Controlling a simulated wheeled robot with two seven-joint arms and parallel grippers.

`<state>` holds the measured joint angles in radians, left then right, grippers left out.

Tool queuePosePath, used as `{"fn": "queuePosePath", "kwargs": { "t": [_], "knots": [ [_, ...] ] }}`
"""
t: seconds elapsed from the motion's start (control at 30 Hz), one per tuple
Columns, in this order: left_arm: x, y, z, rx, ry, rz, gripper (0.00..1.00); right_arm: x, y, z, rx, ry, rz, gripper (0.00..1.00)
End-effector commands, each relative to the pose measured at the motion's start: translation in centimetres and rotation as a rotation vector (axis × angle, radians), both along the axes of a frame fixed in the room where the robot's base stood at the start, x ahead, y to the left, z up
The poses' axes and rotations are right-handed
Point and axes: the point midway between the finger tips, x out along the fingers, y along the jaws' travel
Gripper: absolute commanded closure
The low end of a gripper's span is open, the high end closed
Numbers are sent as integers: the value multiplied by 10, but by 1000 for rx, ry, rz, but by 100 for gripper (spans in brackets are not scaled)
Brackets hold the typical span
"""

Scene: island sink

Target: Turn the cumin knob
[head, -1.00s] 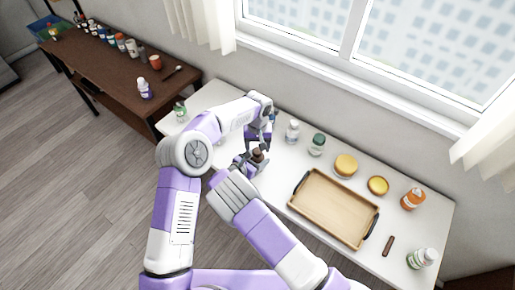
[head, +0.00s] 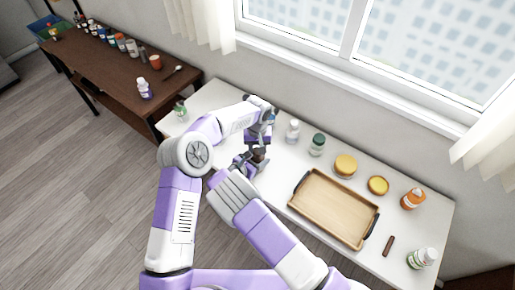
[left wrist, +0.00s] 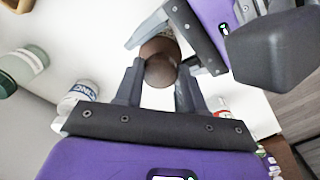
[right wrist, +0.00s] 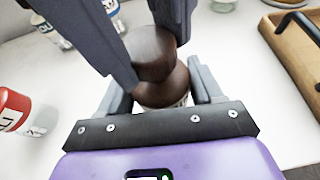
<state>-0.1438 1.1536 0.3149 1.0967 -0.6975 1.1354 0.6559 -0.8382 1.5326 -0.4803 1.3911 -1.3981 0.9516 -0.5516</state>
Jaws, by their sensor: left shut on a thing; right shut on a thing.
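The cumin grinder has a rounded dark brown knob (left wrist: 160,68) on top of a brown upper part (right wrist: 172,90) and a paler lower body that is mostly hidden. It stands at the left part of the white table, and its brown top shows small in the head view (head: 258,154). My left gripper (head: 262,147) is above it, with its fingers shut on the knob from both sides. My right gripper (right wrist: 162,92) comes in low from the side and is shut on the grinder below the knob. The two grippers are very close together.
A wooden tray (head: 304,180) with dark handles lies right of the grippers. A white bottle (head: 293,131), a green-lidded jar (head: 317,145) and yellow-lidded jars (head: 345,166) line the window side. A red-capped bottle (right wrist: 18,110) stands close by in the right wrist view.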

Motion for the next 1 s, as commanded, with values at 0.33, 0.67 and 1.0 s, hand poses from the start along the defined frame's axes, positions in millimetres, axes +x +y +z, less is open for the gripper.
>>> {"fn": "queuePosePath", "kwargs": {
  "t": [0.33, 0.67, 1.0],
  "knots": [
    [0, 0, 1, 1, -1, -289, 92, 0, 0, 0, 0, 0, 0, 69],
    [0, 0, 1, 0, -1, -400, 92, 0, 0, 0, 0, 0, 0, 69],
    [0, 0, 1, 0, -1, -397, 37, 0, 0, 0, 0, 0, 0, 69]
  ]
}}
